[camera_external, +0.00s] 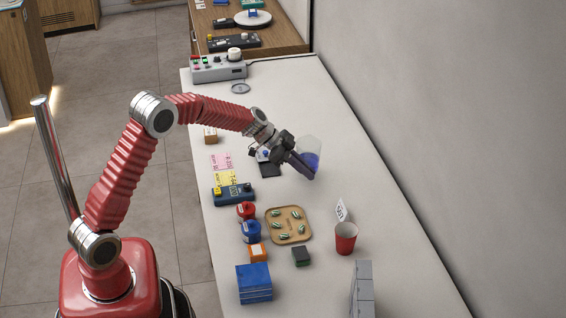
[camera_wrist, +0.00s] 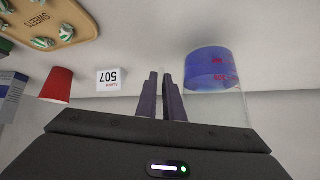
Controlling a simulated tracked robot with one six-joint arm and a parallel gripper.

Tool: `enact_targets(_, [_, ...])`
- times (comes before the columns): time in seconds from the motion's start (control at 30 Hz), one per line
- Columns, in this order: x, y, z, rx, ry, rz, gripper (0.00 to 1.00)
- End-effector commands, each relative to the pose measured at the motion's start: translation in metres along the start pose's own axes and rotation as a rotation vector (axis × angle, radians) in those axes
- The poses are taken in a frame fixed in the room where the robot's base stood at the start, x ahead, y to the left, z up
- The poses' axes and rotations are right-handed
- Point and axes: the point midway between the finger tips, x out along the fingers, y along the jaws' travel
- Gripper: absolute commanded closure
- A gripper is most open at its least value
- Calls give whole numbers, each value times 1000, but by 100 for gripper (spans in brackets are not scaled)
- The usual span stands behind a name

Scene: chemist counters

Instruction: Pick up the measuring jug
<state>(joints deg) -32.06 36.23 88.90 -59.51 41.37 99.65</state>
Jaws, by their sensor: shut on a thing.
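In the wrist view the jug (camera_wrist: 217,70) shows right beside my gripper's fingers (camera_wrist: 167,76), with red markings over the blue part. The fingers are close together. The gripped part, perhaps the handle, is mostly hidden between them. I cannot tell for sure how far the jug is above the counter.
A red cup (camera_external: 345,238), a small white card (camera_external: 341,210) and a tray of sweets (camera_external: 289,239) stand nearer the front. Blue boxes (camera_external: 254,283) and a grey box (camera_external: 362,290) are at the front. A wall runs along the right. The counter behind the jug is mostly clear.

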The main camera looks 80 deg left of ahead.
Motion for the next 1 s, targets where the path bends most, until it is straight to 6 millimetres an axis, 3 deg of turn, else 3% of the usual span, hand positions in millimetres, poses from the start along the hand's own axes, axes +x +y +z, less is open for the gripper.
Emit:
enact_targets(0.5, [-34,-3,-34,3,2,-2,100])
enact_targets(1.0, [-50,-4,-50,2,1,-1,100])
